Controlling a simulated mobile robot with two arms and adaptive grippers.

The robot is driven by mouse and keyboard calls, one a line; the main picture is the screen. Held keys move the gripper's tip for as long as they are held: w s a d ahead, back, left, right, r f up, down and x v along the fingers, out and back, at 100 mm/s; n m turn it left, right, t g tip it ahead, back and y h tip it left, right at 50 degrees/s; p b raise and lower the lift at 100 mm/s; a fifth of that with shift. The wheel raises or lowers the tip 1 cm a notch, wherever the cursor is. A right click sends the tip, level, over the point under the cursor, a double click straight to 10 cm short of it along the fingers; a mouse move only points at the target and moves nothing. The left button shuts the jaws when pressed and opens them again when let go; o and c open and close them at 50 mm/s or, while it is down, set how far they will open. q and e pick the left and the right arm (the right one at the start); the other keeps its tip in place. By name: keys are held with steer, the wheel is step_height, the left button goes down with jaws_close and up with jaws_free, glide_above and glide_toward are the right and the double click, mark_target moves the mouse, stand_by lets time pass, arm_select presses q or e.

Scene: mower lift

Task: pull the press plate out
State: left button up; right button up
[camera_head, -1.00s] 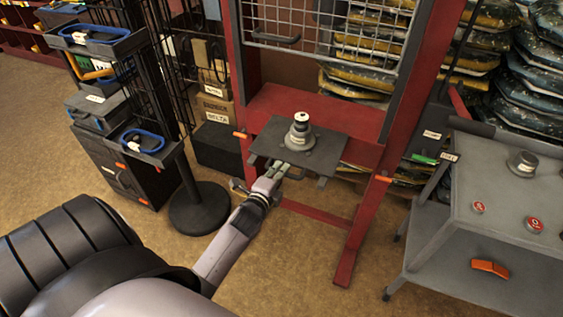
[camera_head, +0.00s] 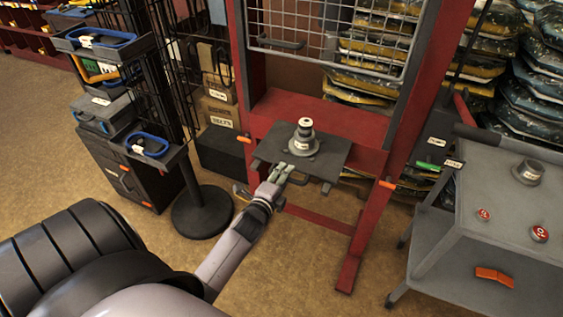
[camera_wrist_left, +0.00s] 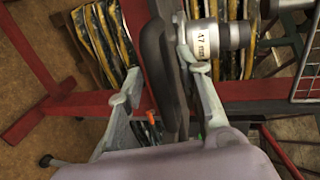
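The press plate (camera_head: 325,160) is a dark grey flat plate lying across the red press frame (camera_head: 365,222). A stepped metal cylinder with a white top (camera_head: 304,138) stands upright on it. My left gripper (camera_head: 285,172) is at the plate's front edge. In the left wrist view, its two fingers (camera_wrist_left: 163,88) are apart, on either side of a dark rounded handle (camera_wrist_left: 153,52). A gap shows on the left finger's side; contact on the right side is unclear. The labelled cylinder (camera_wrist_left: 220,38) is just beyond the right finger. My right gripper is not in view.
A grey cart (camera_head: 480,215) with red-topped discs and another metal cylinder (camera_head: 529,172) stands to the right. A wire guard (camera_head: 330,35) hangs above the plate. A round black stand base (camera_head: 202,212) and shelves are on the left. The floor before the press is open.

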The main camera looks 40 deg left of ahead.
arm_select(q)
steer(key=v, duration=1.2)
steer(key=shift+f, duration=0.1)
